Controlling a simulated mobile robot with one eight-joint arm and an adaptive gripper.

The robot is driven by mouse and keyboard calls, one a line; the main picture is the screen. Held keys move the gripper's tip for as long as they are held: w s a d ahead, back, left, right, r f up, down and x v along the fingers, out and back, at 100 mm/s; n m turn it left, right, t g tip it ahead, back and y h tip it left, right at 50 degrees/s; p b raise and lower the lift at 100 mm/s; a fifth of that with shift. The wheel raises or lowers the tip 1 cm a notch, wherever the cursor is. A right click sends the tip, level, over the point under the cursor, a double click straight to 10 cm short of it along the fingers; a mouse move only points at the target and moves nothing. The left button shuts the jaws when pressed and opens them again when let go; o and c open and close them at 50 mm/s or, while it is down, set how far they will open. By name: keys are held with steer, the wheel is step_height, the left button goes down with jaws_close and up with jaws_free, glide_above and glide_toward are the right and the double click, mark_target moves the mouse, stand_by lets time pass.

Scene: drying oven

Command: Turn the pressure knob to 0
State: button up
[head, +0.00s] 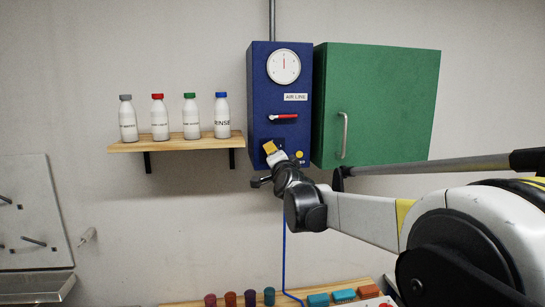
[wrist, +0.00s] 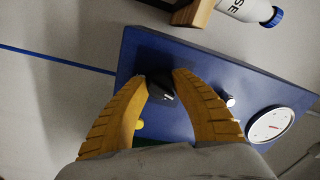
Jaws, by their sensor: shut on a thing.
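The blue air-line box (head: 262,90) hangs on the wall and carries a white round gauge (head: 284,67) with its needle pointing straight up. A red lever (head: 283,117) sits below the "AIR LINE" label. In the wrist view the black knob (wrist: 161,90) stands on the box face between my two yellow fingers, with a small white mark on it. My gripper (wrist: 163,80) is shut on this knob. In the head view my gripper (head: 271,149) is at the lower part of the box and hides the knob. The gauge also shows in the wrist view (wrist: 270,124).
A green cabinet (head: 385,100) adjoins the box on the right. A wooden shelf (head: 180,143) with several capped bottles is at left. A yellow button (head: 299,154) is close beside my gripper. A blue hose (head: 284,235) hangs below the box.

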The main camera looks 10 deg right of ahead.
steer(key=shift+n, duration=1.7)
steer(key=shift+d, duration=0.1)
steer(key=o, duration=1.2)
steer(key=shift+w, duration=0.1)
steer(key=s, duration=1.2)
steer(key=shift+d+f, duration=0.15)
steer(key=shift+f, duration=0.25)
steer(key=shift+f, duration=0.1)
